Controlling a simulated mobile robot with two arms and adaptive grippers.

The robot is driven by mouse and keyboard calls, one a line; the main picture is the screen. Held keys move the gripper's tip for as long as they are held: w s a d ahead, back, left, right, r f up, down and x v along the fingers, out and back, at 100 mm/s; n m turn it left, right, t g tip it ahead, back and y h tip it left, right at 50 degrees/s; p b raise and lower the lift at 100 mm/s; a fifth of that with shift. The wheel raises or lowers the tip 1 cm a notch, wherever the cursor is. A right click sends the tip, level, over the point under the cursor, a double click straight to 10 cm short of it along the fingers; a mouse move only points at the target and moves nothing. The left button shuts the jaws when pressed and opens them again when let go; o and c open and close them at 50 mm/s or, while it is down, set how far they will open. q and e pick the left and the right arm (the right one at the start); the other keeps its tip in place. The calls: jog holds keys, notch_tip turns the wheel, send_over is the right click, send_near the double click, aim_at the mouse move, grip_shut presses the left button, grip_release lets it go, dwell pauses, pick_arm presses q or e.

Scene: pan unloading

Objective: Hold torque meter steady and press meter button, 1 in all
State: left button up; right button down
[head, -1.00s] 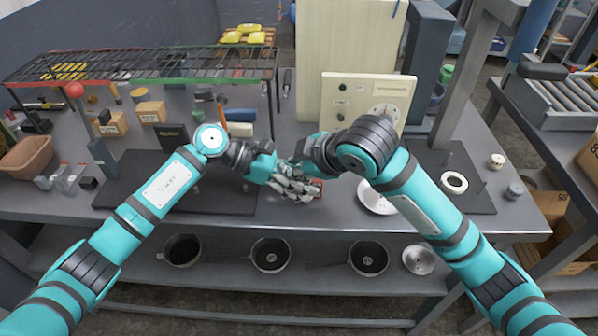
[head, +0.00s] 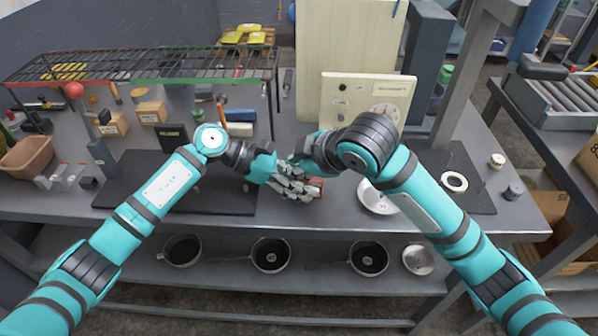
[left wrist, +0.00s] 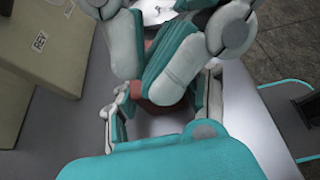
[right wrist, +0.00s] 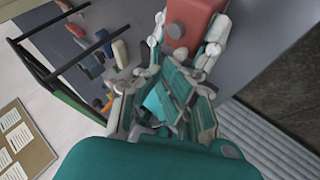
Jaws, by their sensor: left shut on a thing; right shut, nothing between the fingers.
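The red torque meter (head: 317,187) is mostly hidden by my grippers above the front middle of the bench. The right wrist view shows its red body (right wrist: 203,14) with a round grey button or knob (right wrist: 177,30) on its face. My left gripper (head: 303,190) is shut on the meter. A reddish part of it (left wrist: 152,96) also shows between the fingers in the left wrist view. My right gripper (head: 299,166) is shut and empty, close above the left gripper's fingers. I cannot tell whether it touches the meter or its button.
A cream panel with a dial (head: 385,112) stands behind the grippers. Several pans stand on the shelf below.

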jog(key=shift+r, duration=0.4)
jog(key=shift+r, duration=2.5)
pick_arm(q)
jog(key=o, duration=0.9)
jog(key=shift+o, duration=0.2)
